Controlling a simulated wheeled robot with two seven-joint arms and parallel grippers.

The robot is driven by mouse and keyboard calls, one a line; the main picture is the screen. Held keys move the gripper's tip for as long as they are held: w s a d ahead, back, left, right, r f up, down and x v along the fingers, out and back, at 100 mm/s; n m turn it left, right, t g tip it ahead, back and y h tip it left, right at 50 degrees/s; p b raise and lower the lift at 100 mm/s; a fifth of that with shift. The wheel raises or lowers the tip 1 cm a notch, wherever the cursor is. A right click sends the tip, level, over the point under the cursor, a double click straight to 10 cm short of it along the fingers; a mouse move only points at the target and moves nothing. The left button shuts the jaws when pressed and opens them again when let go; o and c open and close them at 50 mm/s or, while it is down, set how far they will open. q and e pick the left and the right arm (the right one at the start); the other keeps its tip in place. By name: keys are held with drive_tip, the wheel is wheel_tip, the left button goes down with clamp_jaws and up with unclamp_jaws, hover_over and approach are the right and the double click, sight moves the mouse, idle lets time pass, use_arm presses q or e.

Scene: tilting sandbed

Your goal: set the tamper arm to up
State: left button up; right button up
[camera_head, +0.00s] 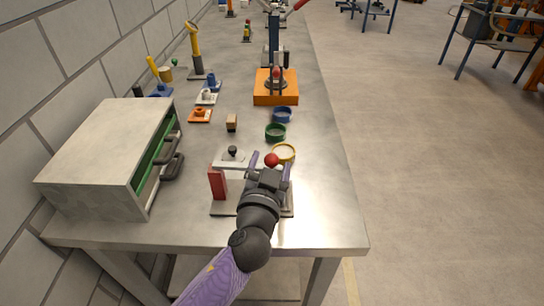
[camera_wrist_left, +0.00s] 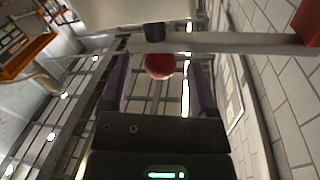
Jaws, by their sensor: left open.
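A red ball knob (camera_wrist_left: 160,66) hangs by a black collar (camera_wrist_left: 155,33) on a pale grey bar (camera_wrist_left: 235,42), which looks like the tamper arm. A red block (camera_wrist_left: 308,22) is at the bar's right end in the wrist view. In the head view the red knob (camera_head: 272,159) and red block (camera_head: 217,183) are at the table's near part, over a grey base plate (camera_head: 222,209). My left gripper (camera_head: 270,163) is open, its purple fingers on either side of the knob with gaps visible. The gripper hides much of the fixture. My right gripper is not in view.
A grey cabinet (camera_head: 100,150) with dark handles stands on the left. Yellow (camera_head: 284,152), green (camera_head: 275,132) and blue (camera_head: 283,115) rings lie beyond the gripper. An orange-based fixture (camera_head: 276,98) stands farther back. The table's right edge strip is clear.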

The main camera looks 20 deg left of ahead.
use_arm(q)
drive_tip(key=shift+w+a, duration=0.1)
drive_tip(key=shift+w, duration=0.95)
drive_tip(key=shift+c, duration=0.3)
clamp_jaws()
idle(0.4)
